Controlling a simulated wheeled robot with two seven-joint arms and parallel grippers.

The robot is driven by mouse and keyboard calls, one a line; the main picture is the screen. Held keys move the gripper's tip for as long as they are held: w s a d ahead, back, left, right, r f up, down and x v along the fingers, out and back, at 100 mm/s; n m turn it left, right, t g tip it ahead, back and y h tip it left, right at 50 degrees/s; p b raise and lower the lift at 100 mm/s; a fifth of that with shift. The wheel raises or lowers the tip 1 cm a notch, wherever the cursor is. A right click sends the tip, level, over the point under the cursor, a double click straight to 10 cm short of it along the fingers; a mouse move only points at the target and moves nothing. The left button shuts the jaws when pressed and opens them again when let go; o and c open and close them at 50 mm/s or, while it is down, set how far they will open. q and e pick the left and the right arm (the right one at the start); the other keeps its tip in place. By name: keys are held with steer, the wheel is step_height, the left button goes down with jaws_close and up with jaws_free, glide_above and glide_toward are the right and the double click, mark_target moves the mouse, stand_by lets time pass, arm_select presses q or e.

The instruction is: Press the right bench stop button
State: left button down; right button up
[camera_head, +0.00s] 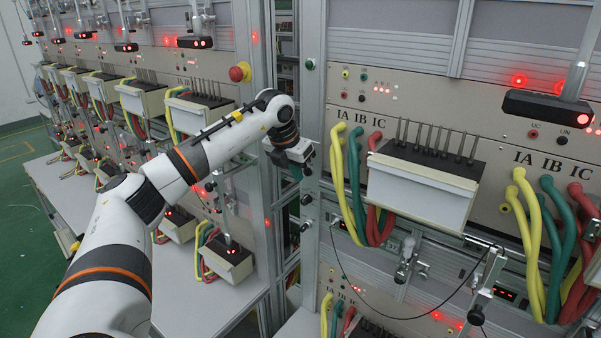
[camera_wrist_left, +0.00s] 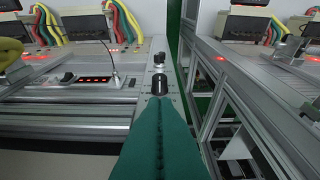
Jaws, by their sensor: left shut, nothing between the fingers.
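My left gripper (camera_head: 296,174) reaches in front of the metal post at the left side of the right bench. Its green fingers (camera_wrist_left: 160,105) are shut and empty in the left wrist view. Whether the tips touch the button cannot be told. In the head view, black knobs (camera_head: 306,199) sit on the right bench's post below the gripper, and a green button (camera_head: 310,64) sits higher. Which one is the stop button is not clear. My right gripper is not in view.
A white meter (camera_head: 420,190) with yellow, green and red cables hangs on the right bench. A thin black wire (camera_head: 385,316) loops below it. A gap separates the benches.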

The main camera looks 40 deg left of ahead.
arm_select(q)
steer(key=s+b+v, duration=0.1)
steer(key=b+v, duration=0.1)
steer(key=v, duration=0.9)
steer(key=shift+f+b, duration=0.25)
steer(key=shift+b, duration=0.1)
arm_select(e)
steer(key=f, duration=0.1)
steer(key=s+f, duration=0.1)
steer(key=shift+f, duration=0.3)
arm_select(q)
steer(key=shift+s+d, duration=0.1)
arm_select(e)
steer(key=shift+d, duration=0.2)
